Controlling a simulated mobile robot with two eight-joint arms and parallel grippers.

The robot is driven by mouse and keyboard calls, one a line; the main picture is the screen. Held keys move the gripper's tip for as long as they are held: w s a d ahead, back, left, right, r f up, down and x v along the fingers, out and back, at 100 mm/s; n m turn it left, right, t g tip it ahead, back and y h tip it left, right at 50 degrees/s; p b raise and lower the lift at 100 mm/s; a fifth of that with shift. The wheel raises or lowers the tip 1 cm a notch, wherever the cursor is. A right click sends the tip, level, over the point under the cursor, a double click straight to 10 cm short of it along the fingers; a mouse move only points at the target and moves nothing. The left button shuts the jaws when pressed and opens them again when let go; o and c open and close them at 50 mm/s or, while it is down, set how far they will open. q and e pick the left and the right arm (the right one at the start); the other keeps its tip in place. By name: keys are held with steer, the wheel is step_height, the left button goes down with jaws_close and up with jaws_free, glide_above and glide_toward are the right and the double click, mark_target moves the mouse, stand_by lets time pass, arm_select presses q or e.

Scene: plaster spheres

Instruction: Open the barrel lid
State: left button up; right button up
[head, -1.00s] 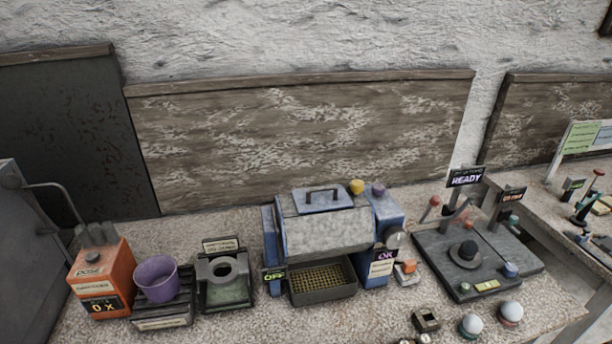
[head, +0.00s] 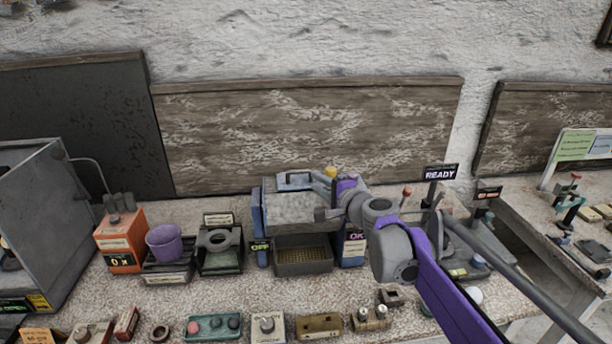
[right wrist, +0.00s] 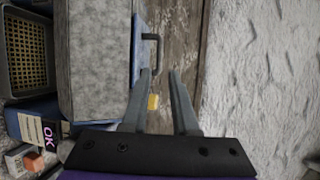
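The barrel machine, a grey drum (head: 292,212) in a blue frame, stands on the bench in the middle of the head view. Its blue-grey lid (head: 270,185) lies flat on top, closed, with a dark handle (head: 297,177). My right gripper (head: 314,178) reaches in from the right, its fingertips close to the handle. In the right wrist view the two fingers (right wrist: 160,74) are apart with nothing between them. The handle (right wrist: 157,47) stands out from the lid (right wrist: 138,45) just beyond the fingertips, apart from them. My left gripper is not in view.
A yellow knob (head: 331,172) sits on the machine beside my right gripper. A grated tray (head: 303,262) is in front of the drum. A purple cup (head: 165,243) and an orange box (head: 120,240) stand to the left. Small parts line the front of the bench.

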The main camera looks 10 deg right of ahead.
mark_target(300, 173)
steer(key=x, duration=1)
steer(key=shift+w+a+f, duration=0.1)
steer(key=shift+w+a, duration=0.1)
jaws_close()
stand_by(1.1)
